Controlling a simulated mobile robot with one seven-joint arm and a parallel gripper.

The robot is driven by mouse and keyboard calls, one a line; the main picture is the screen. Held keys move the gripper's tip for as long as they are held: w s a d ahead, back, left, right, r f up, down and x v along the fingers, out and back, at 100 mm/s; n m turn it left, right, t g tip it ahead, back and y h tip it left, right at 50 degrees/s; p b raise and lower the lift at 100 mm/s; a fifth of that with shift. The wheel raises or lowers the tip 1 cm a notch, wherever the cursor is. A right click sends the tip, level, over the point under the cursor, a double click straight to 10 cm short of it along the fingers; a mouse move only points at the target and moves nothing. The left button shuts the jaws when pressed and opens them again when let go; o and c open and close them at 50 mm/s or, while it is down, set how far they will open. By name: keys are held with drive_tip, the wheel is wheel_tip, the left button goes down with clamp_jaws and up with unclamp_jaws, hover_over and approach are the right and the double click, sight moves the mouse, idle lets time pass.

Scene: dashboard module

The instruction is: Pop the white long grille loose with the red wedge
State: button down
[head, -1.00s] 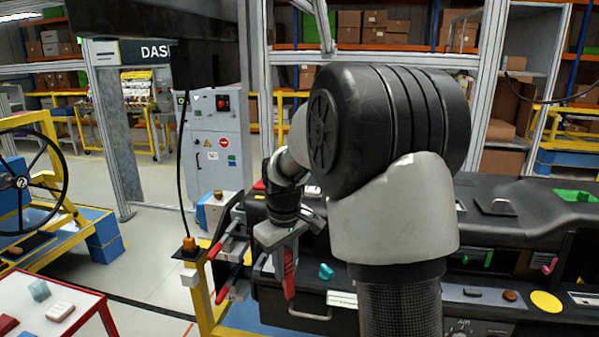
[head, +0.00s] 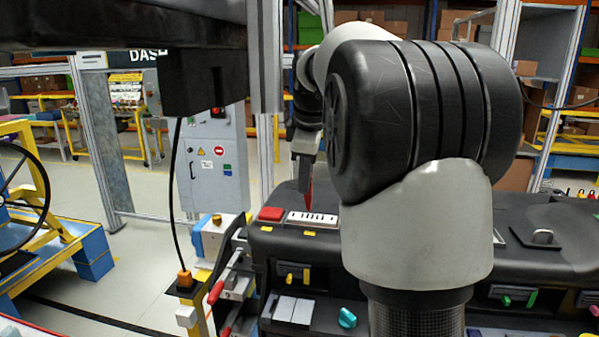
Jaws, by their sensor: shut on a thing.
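My gripper (head: 306,172) is shut on the red wedge (head: 309,194), which points down. The wedge's tip is over or at the right part of the white long grille (head: 300,217), a slotted strip lying on top of the black dashboard. I cannot tell whether the tip touches the grille. The grille's right end is close to my arm's large black joint, which hides the dashboard behind it.
A red block (head: 271,214) lies just left of the grille. Yellow tabs mark the dashboard edge below it. A teal knob (head: 347,318) and red-handled clamps (head: 217,291) are at the front. A black overhead beam (head: 120,25) with a hanging cable is at upper left.

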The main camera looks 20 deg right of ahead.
drive_tip(key=shift+s+f+b, duration=0.25)
drive_tip(key=shift+f+b, duration=0.25)
wheel_tip(320, 180, down, 5)
drive_tip(key=b, duration=0.4)
drive_tip(key=shift+r, duration=0.1)
drive_tip(key=shift+f+b, duration=0.3)
drive_tip(key=shift+f, duration=0.05)
idle(0.8)
wheel_tip(320, 180, up, 7)
drive_tip(key=p, duration=0.6)
drive_tip(key=shift+r+p, duration=0.15)
drive_tip(key=shift+p, duration=0.15)
idle(0.4)
